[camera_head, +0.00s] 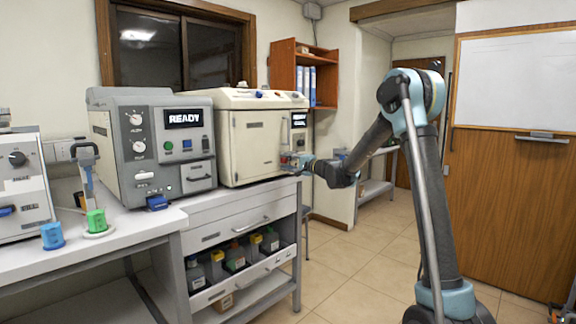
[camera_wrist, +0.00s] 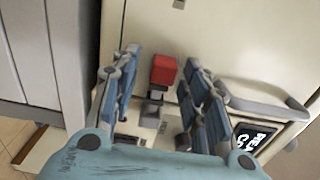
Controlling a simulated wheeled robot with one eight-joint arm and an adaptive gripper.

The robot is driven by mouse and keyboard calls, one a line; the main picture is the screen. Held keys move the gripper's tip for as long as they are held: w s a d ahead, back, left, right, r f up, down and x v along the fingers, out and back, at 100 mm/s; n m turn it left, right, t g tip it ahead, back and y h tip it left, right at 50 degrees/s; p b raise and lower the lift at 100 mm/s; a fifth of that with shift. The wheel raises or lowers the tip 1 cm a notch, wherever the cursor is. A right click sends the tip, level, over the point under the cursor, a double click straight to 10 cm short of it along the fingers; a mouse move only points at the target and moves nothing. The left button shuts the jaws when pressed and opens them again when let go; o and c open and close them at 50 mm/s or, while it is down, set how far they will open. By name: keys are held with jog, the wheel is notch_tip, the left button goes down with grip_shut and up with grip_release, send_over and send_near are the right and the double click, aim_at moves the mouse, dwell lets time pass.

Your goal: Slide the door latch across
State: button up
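The door latch is a small dark metal piece with a red square knob (camera_wrist: 163,70) on the cream machine (camera_head: 255,135). In the wrist view it stands between the two blue-padded fingers of my gripper (camera_wrist: 158,88). A gap shows between the knob and the finger on each side, so the gripper is open around it, not closed on it. In the head view my gripper (camera_head: 296,162) is at the lower right of the cream machine's front. The machine's door (camera_head: 257,145) looks shut.
A curved grey handle (camera_wrist: 265,108) and a dark display (camera_wrist: 250,138) are right of the latch in the wrist view. A grey READY machine (camera_head: 155,145) stands left on the bench. Floor to the right is open.

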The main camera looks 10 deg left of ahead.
jog(key=v, duration=1.2)
jog(key=shift+f, duration=0.1)
jog(key=s+d+f+n+g+h, duration=0.2)
jog(key=s+d+f+h, duration=0.3)
jog(key=s+d, duration=0.8)
jog(key=s+d+f+n+g+h, duration=0.2)
jog(key=s+d+f+h, duration=0.3)
jog(key=s+d+f, duration=0.5)
jog(key=s+d+f+n+g+h, duration=0.2)
jog(key=s+d+f+h, duration=0.3)
jog(key=s+d, duration=1.1)
jog(key=s+f+g, duration=0.1)
jog(key=s+f, duration=0.2)
jog(key=s, duration=0.4)
jog(key=shift+s+d+f, duration=0.2)
jog(key=shift+s+d, duration=0.05)
